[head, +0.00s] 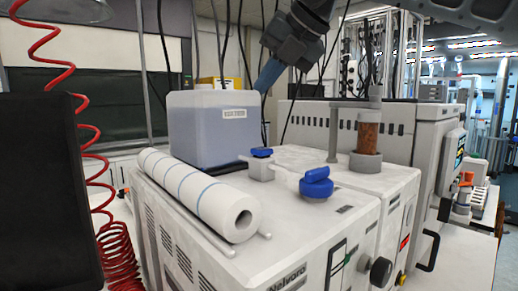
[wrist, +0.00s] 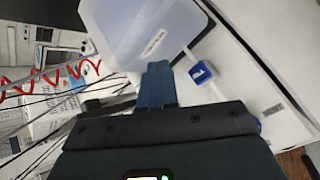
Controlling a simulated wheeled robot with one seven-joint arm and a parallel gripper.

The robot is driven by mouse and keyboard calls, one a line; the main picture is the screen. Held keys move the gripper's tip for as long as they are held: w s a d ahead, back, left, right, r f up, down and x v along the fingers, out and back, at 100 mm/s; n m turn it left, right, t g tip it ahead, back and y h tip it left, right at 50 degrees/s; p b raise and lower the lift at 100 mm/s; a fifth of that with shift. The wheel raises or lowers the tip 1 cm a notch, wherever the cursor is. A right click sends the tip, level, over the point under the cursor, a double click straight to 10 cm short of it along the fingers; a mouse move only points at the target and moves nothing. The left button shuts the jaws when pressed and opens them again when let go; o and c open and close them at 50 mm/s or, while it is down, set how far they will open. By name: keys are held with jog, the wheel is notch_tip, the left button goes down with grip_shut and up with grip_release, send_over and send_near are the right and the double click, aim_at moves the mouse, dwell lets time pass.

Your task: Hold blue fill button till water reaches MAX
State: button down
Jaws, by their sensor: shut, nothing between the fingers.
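A translucent tank (head: 205,140) of bluish liquid with a small label stands on the white machine (head: 290,240). No MAX mark can be read. My gripper (head: 262,88) has blue fingers and is shut and empty, at the tank's upper right.
A white paper roll (head: 198,193) lies on the machine's left top. A brown column (head: 368,135) stands at the right, before a larger white unit (head: 415,130). A coiled red hose (head: 85,130) and a dark panel (head: 40,190) are at the left. Several cables hang near my arm.

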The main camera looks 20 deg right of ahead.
jog(key=b, duration=0.4)
send_over(266, 149)
notch_tip(266, 149, down, 7)
jog(key=shift+s+f, duration=0.15)
jog(key=shift+f, duration=0.05)
jog(key=shift+f+b, duration=0.7)
jog(key=shift+f, duration=0.15)
dwell(1.3)
jog(key=shift+f+b, duration=0.3)
jog(key=shift+b, duration=0.5)
jog(key=shift+f+b, duration=0.45)
jog(key=shift+b, duration=0.25)
dwell(3.4)
